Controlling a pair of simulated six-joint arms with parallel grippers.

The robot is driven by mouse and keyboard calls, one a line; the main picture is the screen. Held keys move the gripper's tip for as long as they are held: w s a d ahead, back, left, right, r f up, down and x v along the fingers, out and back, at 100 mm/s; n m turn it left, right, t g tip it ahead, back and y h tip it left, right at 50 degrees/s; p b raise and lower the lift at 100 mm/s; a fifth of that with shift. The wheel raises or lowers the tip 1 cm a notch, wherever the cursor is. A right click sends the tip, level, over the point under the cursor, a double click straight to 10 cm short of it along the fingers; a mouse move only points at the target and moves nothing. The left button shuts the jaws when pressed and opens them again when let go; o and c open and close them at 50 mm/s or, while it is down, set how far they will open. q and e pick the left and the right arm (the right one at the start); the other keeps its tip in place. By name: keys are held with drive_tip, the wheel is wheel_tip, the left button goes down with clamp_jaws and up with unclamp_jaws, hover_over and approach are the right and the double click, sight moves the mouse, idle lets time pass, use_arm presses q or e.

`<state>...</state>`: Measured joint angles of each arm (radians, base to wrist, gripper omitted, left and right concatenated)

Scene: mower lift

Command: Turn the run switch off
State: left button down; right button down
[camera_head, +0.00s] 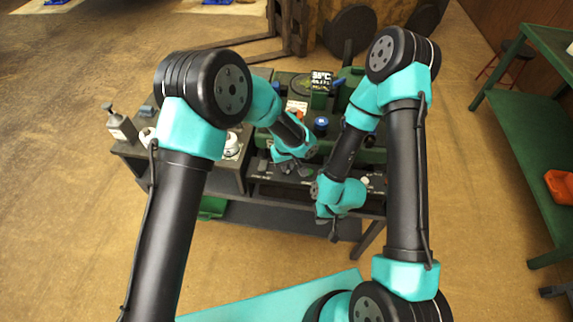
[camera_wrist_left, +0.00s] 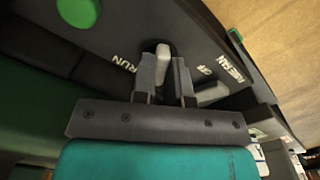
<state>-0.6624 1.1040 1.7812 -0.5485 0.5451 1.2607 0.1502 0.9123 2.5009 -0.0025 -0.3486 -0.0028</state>
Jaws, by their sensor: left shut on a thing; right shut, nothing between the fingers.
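The run switch (camera_wrist_left: 163,51) is a pale stubby lever on a dark panel, next to the white word RUN, in the left wrist view. My left gripper (camera_wrist_left: 165,69) has its fingers on either side of the lever, shut on it. In the head view my left gripper (camera_head: 291,167) is over the dark control panel, and the switch is hidden there. My right gripper (camera_head: 333,232) is shut and empty, lower and to the right, in front of the panel's edge. Which way the lever is set I cannot tell.
A green button (camera_wrist_left: 78,11) and another pale control (camera_wrist_left: 212,93) lie near the switch. A green machine with a blue cap (camera_head: 321,122) stands behind the panel. A pump bottle (camera_head: 121,126) is at left. A green table (camera_head: 530,140) stands at right.

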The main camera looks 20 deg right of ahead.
idle(0.3)
use_arm(q)
drive_tip(key=c, duration=1.1)
unclamp_jaws()
drive_tip(key=shift+c, duration=0.2)
drive_tip(key=shift+r, duration=0.1)
wheel_tip(320, 180, up, 17)
drive_tip(key=shift+r, duration=0.15)
